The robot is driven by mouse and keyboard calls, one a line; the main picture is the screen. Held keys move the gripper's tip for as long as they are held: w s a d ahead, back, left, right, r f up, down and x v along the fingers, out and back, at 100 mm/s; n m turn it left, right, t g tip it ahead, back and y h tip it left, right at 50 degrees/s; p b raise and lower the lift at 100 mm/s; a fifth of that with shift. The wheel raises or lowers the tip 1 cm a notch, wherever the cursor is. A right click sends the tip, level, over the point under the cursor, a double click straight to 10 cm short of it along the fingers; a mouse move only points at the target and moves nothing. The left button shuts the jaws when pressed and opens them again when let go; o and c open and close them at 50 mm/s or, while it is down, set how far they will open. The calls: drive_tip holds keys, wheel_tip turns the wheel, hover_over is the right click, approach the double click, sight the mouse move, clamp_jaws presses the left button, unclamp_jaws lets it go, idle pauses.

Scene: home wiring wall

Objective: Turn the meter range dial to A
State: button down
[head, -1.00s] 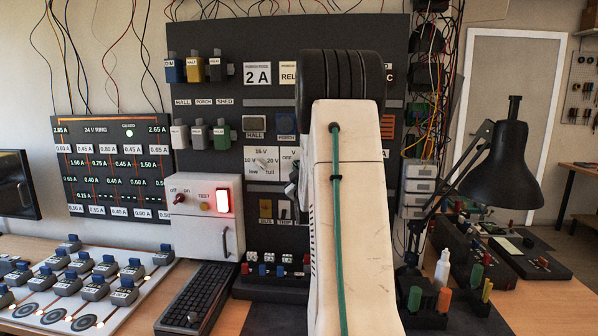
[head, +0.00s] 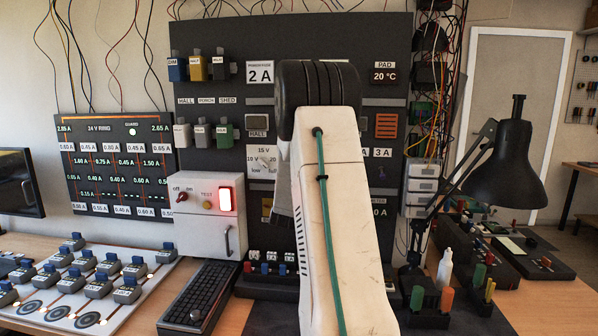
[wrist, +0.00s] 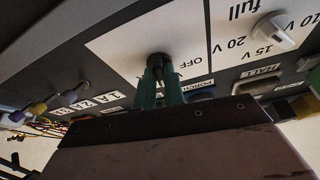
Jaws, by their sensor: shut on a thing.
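The meter range dial (wrist: 158,60) is a black knob on a white plate, upside down in the wrist view. An OFF label (wrist: 193,62) shows beside it. Its other marks are hard to read, and its pointer direction cannot be told. My gripper (wrist: 158,82) has its green fingers closed around the knob from the front. In the head view, my white arm (head: 325,200) hides the dial and the gripper's fingertips.
Beside the dial is a white voltage knob (wrist: 284,32) marked 10 V, 15 V, 20 V and full. A white box (head: 207,215) with a lit red switch stands left of my arm. A black desk lamp (head: 505,165) stands to the right.

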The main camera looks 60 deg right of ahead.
drive_tip(key=shift+r+m+g, duration=0.2)
drive_tip(key=shift+m+g, duration=0.4)
drive_tip(key=shift+m, duration=1)
drive_tip(key=c, duration=1.5)
unclamp_jaws()
drive_tip(key=shift+d, duration=0.1)
drive_tip(key=v, duration=0.8)
drive_tip(key=shift+w+f, duration=0.1)
